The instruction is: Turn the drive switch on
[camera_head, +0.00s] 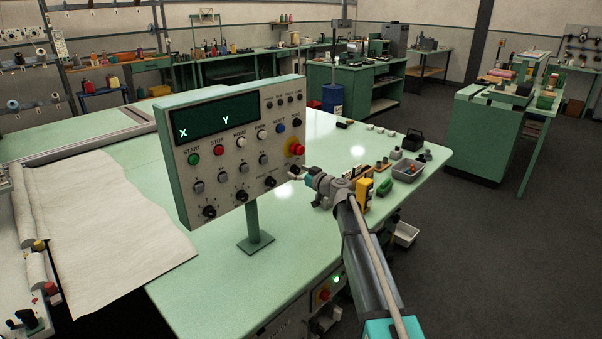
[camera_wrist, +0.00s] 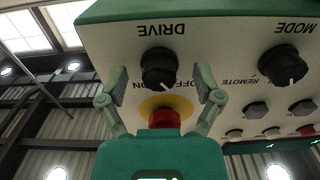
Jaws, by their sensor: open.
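The drive switch (camera_wrist: 160,68) is a black rotary knob labelled DRIVE, seen upside down in the wrist view. Its white mark points to the lower right, on the side of the word OFF; the word ON is on the left. My gripper (camera_wrist: 161,82) is open, with one finger to the left and one to the right of the knob; I cannot tell whether either touches it. In the head view my gripper (camera_head: 300,175) is at the lower right corner of the control panel (camera_head: 225,176) and largely hides the knob there.
A red emergency button (camera_head: 296,148) on a yellow ring is just above the drive switch. The black MODE knob (camera_wrist: 283,65) is beside it. The panel stands on a post (camera_head: 252,218) over the green table. Grey bins (camera_head: 408,170) and small parts lie at right.

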